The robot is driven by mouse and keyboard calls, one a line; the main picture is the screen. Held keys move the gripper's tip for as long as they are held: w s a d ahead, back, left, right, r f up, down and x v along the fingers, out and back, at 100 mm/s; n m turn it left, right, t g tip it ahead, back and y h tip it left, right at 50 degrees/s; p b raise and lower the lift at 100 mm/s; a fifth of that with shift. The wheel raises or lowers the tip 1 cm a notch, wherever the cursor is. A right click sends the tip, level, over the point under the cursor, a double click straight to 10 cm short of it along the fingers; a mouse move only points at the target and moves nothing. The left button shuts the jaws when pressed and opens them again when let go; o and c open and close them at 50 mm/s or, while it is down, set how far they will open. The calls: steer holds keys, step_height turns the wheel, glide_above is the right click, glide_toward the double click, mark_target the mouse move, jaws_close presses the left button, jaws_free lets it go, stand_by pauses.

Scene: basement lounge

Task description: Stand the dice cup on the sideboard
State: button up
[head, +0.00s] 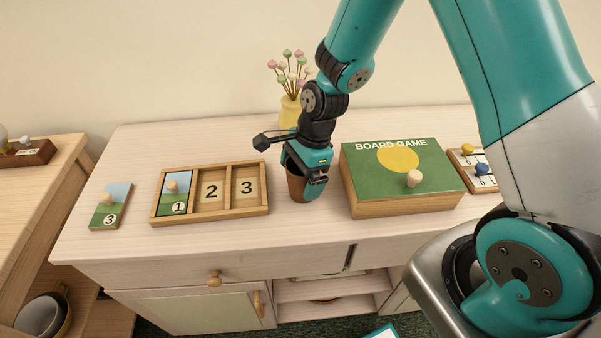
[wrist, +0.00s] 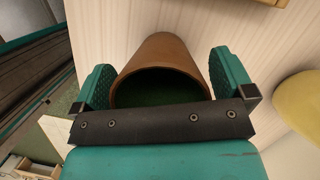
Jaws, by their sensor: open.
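The dice cup (head: 295,188) is brown and stands on the sideboard (head: 240,234), between the wooden puzzle tray and the board game box. It looks upright, though my gripper hides part of it. In the wrist view the cup (wrist: 167,50) shows its open mouth and dark green inside toward me. My gripper (head: 308,178) is at the cup from above. In the wrist view its two fingers (wrist: 162,78) are open, one on each side of the cup, with narrow gaps visible.
A tray (head: 210,214) with number tiles lies left of the cup, with a loose tile 3 (head: 110,206) beyond. The board game box (head: 400,178) is close on the right. A yellow vase (head: 290,112) with flowers stands behind. The sideboard's front strip is clear.

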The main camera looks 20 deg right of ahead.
steer(key=v, duration=1.2)
steer(key=s+a+r+n, duration=0.2)
steer(key=s+r+n, duration=0.2)
steer(key=s+n, duration=0.2)
steer(key=s+a+r+n, duration=0.2)
steer(key=s+n, duration=0.4)
steer(key=n, duration=0.4)
steer(key=s+a+r+n+y, duration=0.1)
steer(key=s+a+r+n, duration=0.2)
steer(key=s+r+n, duration=0.2)
steer(key=s+n, duration=0.1)
steer(key=n, duration=0.2)
steer(key=shift+s+r, duration=0.3)
steer(key=shift+s, duration=0.1)
steer(key=shift+c, duration=0.2)
